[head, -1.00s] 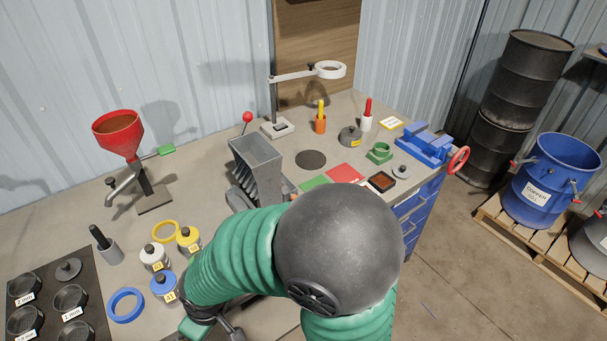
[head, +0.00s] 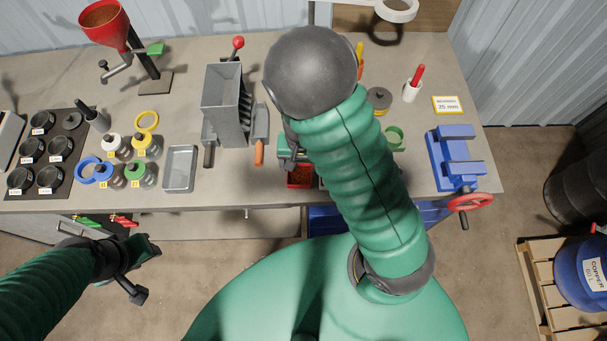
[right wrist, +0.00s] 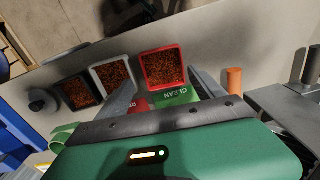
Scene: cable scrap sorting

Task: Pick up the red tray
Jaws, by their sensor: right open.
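The red tray (right wrist: 165,87) is square with a red rim and holds copper-coloured granules. In the right wrist view it lies just beyond and between the fingertips of my right gripper (right wrist: 163,78), which is open and empty. In the head view the red tray (head: 300,185) shows at the bench's front edge, partly hidden by my right arm and gripper (head: 293,155). My left gripper (head: 137,262) hangs in front of the bench, away from the tray; its jaw state is unclear.
A white-rimmed tray (right wrist: 97,71) and a black tray (right wrist: 67,81) of granules stand beside the red one. A green CLEAN mat (right wrist: 178,97) lies near the fingers. An orange-handled tool (head: 259,152) and a grey metal chute (head: 222,105) stand left of the tray.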

